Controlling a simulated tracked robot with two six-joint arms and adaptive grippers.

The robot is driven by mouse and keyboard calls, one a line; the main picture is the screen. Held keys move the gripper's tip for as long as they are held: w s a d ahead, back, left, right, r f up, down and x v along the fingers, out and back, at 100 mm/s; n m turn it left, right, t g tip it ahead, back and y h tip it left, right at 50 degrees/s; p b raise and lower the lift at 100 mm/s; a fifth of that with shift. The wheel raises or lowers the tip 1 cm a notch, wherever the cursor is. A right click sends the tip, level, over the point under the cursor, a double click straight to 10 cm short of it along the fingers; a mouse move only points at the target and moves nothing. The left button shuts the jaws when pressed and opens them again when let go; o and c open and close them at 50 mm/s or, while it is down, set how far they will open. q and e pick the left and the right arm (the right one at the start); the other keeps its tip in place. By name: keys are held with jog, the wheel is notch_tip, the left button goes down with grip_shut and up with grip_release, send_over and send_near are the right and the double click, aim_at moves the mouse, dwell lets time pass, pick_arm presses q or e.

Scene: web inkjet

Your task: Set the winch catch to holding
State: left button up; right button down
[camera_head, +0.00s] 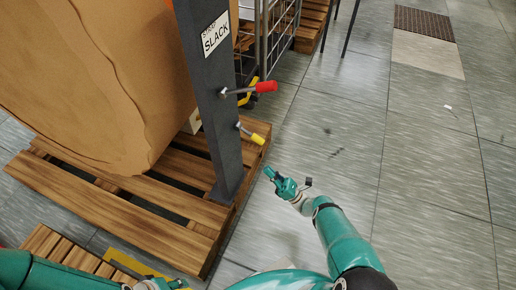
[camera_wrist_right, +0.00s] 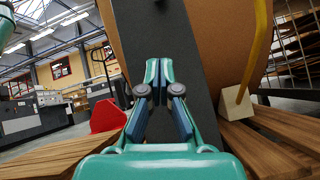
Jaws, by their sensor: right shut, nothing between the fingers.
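A dark upright post (camera_head: 215,110) stands at the edge of a wooden pallet. It bears a white sign (camera_head: 215,34) reading "STRAP SLACK". A lever with a red handle (camera_head: 266,87) sticks out of the post, and a lever with a yellow handle (camera_head: 258,139) sits lower. Which one is the catch is not marked. My right gripper (camera_head: 268,172) is shut and empty, below the yellow handle and apart from it. In the right wrist view its closed fingers (camera_wrist_right: 159,65) are in front of the post (camera_wrist_right: 165,30). My left gripper (camera_head: 168,284) is partly cut off at the bottom edge.
A large brown roll (camera_head: 90,80) stands behind the post on the pallet (camera_head: 110,207). A wire cart (camera_head: 280,30) and another pallet (camera_head: 312,22) are at the back. The grey floor (camera_head: 400,150) to the right is mostly clear.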

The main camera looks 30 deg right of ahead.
aim_at(250, 134)
jog(key=w+a+r+b, duration=0.2)
jog(key=w+r+b, duration=0.3)
jog(key=r+b, duration=0.5)
jog(key=shift+w, duration=0.15)
dwell(0.5)
jog(key=shift+a, duration=0.1)
